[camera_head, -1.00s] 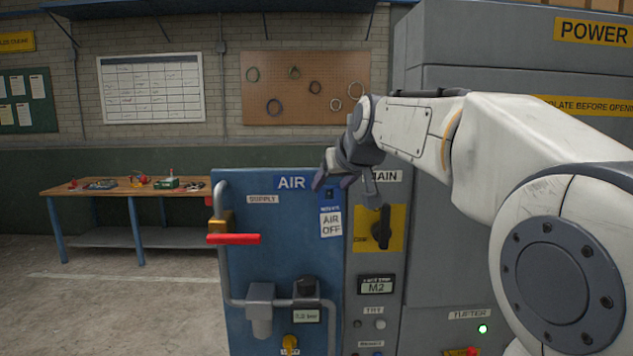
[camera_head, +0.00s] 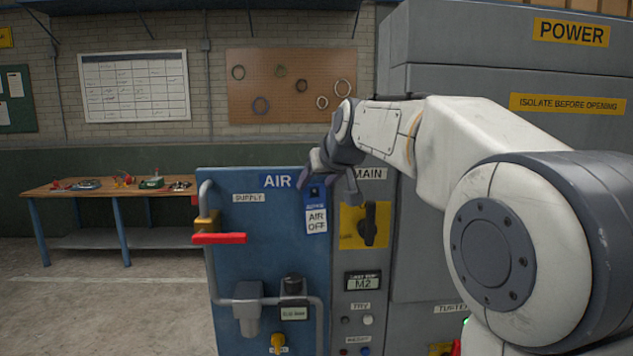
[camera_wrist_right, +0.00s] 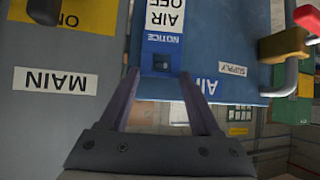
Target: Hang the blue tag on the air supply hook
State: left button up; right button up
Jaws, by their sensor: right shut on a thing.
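The blue tag (camera_head: 316,207), with a white part reading AIR OFF, hangs flat in front of the blue air panel (camera_head: 265,232), right of the AIR label. In the right wrist view the tag (camera_wrist_right: 164,40) appears upside down, its blue end between my fingertips. My right gripper (camera_wrist_right: 162,78) is shut on this end; it also shows in the head view (camera_head: 328,186). A small dark square shows on the blue end. I cannot make out the hook or tell whether the tag is on it. My left gripper is not in view.
A red valve handle (camera_head: 219,238) and pipe stand at the panel's left. The yellow MAIN switch (camera_head: 366,228) is just right of the tag. The grey POWER cabinet (camera_head: 480,60) rises behind my right arm. A workbench (camera_head: 90,192) stands far left, with clear floor before it.

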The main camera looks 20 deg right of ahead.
jog(key=shift+w+f, duration=0.1)
jog(key=shift+f, duration=0.05)
jog(key=o, duration=1.5)
jog(key=shift+c, duration=0.2)
jog(key=shift+d, duration=0.1)
